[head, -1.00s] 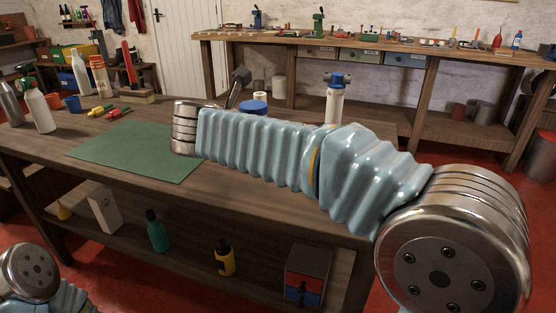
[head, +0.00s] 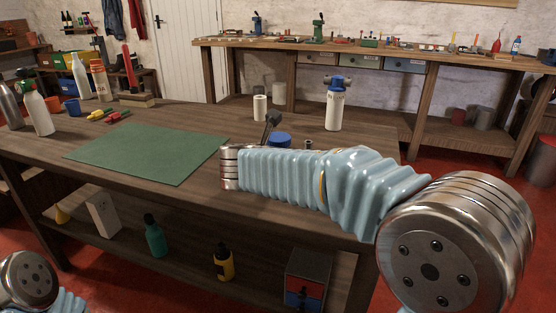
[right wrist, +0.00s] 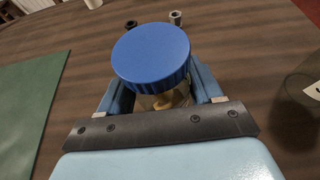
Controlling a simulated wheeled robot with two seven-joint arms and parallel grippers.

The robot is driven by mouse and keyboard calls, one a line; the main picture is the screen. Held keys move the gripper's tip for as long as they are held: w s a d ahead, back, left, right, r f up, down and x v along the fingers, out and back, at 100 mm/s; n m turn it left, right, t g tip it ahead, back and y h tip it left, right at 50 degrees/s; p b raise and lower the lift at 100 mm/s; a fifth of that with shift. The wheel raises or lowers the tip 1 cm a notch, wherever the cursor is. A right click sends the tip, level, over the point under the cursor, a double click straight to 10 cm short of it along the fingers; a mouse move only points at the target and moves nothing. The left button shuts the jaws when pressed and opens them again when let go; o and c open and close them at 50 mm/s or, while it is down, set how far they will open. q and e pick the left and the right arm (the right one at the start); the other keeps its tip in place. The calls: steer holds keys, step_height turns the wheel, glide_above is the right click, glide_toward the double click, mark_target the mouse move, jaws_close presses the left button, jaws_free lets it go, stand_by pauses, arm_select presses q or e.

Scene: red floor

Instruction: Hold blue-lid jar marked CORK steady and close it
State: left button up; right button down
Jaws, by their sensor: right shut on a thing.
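The jar shows in the right wrist view as a round blue lid (right wrist: 151,54) on top of a clear body with tan contents (right wrist: 166,99). The lid sits on the jar's mouth; I cannot tell how tight it is. No CORK marking is readable. My right gripper (right wrist: 162,84) is shut on the jar's body below the lid, one blue finger on each side. My left gripper is out of view; only part of the left arm shows at lower left.
A green mat (head: 148,152) lies on the wooden table (head: 215,205). Beyond the jar stand a white bottle with a blue top (head: 334,108) and a white roll (head: 260,107). A white-labelled object (right wrist: 308,86) is near the right.

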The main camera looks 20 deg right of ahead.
steer(key=shift+f, duration=0.35)
steer(key=shift+c, duration=0.9)
jaws_free()
steer(key=shift+f, duration=0.15)
steer(key=shift+r, duration=0.25)
steer(key=v, duration=1.2)
steer(key=shift+f, duration=0.15)
